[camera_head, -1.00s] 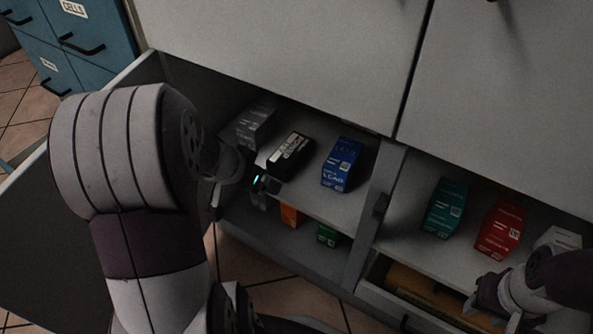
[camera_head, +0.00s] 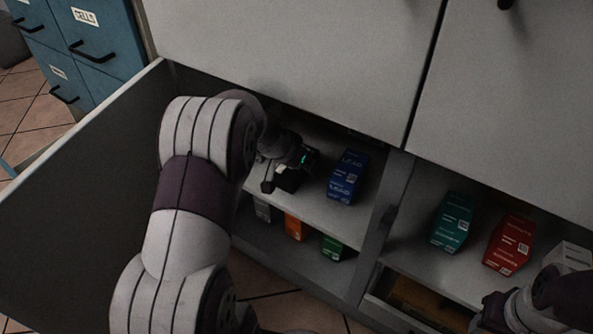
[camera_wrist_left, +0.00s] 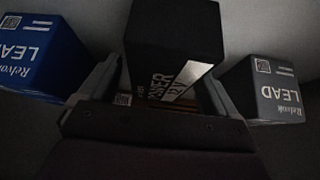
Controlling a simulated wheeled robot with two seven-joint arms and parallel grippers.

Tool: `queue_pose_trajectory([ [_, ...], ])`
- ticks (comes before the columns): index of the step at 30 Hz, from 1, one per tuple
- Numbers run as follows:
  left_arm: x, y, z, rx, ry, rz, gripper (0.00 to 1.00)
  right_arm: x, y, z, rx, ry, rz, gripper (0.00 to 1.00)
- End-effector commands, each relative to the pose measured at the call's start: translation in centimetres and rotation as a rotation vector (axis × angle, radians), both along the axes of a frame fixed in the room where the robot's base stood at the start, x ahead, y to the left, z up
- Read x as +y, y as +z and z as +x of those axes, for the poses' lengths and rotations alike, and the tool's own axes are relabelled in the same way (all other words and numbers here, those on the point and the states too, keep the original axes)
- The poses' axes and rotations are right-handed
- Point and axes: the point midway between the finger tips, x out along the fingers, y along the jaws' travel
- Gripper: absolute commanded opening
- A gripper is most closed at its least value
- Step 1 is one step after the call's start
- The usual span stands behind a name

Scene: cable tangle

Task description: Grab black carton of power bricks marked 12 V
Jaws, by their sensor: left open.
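The black carton (camera_wrist_left: 175,40) with a white label reading 12 V stands between the fingers of my left gripper (camera_wrist_left: 160,75) in the left wrist view. The fingers are open on either side of it; I cannot tell whether either touches it. In the head view my left gripper (camera_head: 289,171) is at the upper shelf and covers most of the black carton (camera_head: 288,182). My right gripper (camera_head: 490,316) is at the lower right edge of the head view, and its fingers are too unclear to read.
A blue LEAD carton (camera_head: 347,178) stands right of the black one; a grey LEAD carton (camera_wrist_left: 267,88) is on its other side. Small cartons, one orange (camera_head: 294,228), stand on the shelf below. A divider (camera_head: 385,215) separates teal (camera_head: 451,222) and red (camera_head: 508,244) cartons.

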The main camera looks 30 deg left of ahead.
Motion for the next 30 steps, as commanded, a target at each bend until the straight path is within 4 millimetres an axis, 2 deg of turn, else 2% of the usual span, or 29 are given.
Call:
queue_pose_trajectory([
  [4, 0.0, 0.1, 0.0, -0.001, 0.0, 0.0, 0.92, 0.0, 0.1, 0.0, -0.001, 0.0, 0.0, 0.43],
  [5, 0.0, 0.1, 0.0, -0.001, 0.0, 0.0, 0.85, 0.0, 0.1, 0.0, -0.001, 0.0, 0.0, 0.43],
  [9, 0.0, 0.1, 0.0, -0.001, 0.0, 0.0, 0.4, 0.0, 0.1, 0.0, -0.001, 0.0, 0.0, 0.43],
  [11, 0.0, 0.2, 0.0, -0.001, 0.0, 0.0, 0.22, 0.0, 0.1, 0.0, -0.001, 0.0, 0.0, 0.43],
  [19, 0.0, 0.5, 0.0, -0.002, 0.0, 0.001, 0.21, 0.0, 0.4, 0.0, -0.001, 0.0, 0.0, 0.43],
  [24, 0.0, 2.4, 0.0, -0.003, 0.0, 0.002, 0.21, 0.0, 2.0, 0.0, -0.001, 0.0, 0.0, 0.43],
  [28, 0.3, 1.8, -2.4, -0.004, 0.004, 0.001, 0.21, 0.0, 1.3, 0.0, 0.0, 0.0, 0.0, 0.43],
  [30, 0.5, 1.9, -4.5, -0.003, 0.005, 0.0, 0.21, 0.0, 1.3, 0.0, 0.0, 0.0, 0.0, 0.43],
])
